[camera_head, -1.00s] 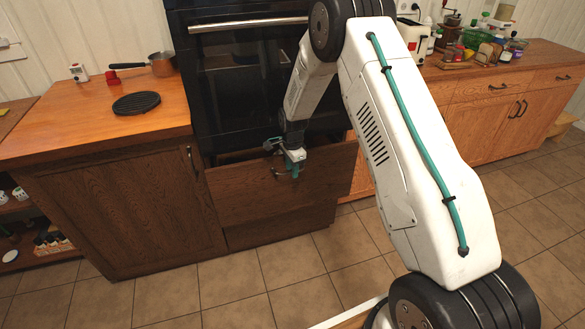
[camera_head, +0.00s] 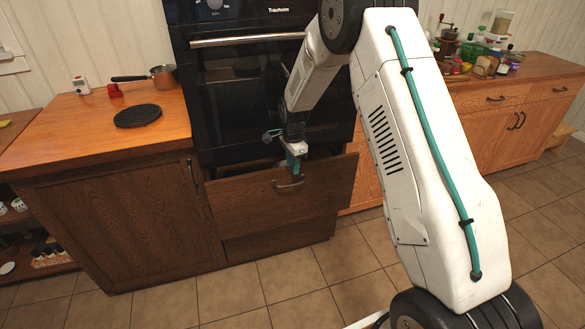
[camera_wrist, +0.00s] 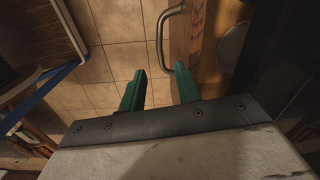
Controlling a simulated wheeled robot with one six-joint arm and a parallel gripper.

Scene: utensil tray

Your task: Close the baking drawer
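The baking drawer (camera_head: 240,199), a brown wooden front beneath the black oven, stands pulled out. Its metal handle (camera_head: 288,184) is on the front face. In the wrist view the drawer front's top edge (camera_wrist: 185,45) and the handle (camera_wrist: 162,38) lie beyond the fingertips. My gripper (camera_head: 293,160) is over the top of the drawer front, just above the handle. Its two green fingers (camera_wrist: 160,78) are apart, with floor tiles visible between them and nothing held. The right finger is near the panel edge; I cannot tell whether it touches.
The oven (camera_head: 250,95) with its bar handle (camera_head: 245,39) rises directly behind the drawer. A closed cabinet (camera_head: 110,215) stands left, under a wooden counter (camera_head: 75,125) with a pan (camera_head: 163,76). Tiled floor (camera_head: 230,290) in front is clear.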

